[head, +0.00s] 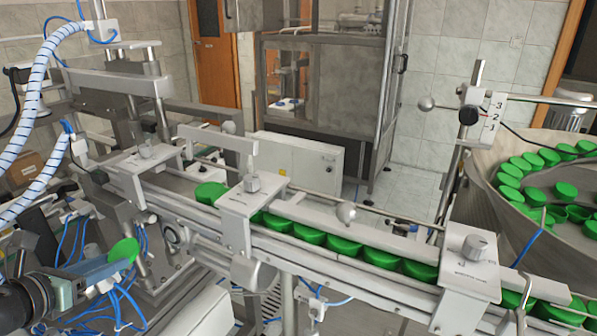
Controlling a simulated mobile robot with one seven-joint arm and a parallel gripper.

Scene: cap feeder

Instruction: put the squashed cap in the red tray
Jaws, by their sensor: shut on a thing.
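A green cap (125,250) is held in my gripper (108,264) at the lower left of the head view, in the air left of the conveyor. My gripper is shut on it, and the cap is tilted. I cannot tell from here whether this cap is squashed. Several other green caps sit in a row on the conveyor, among them one at its left part (211,192) and one near its middle (344,246). No red tray shows in this view.
The conveyor rail (330,268) runs diagonally from upper left to lower right, with clamp brackets (252,205) over it. A feeder bowl (478,205) with many green caps stands at the right. Metal machine parts and blue hoses (85,240) crowd the left side.

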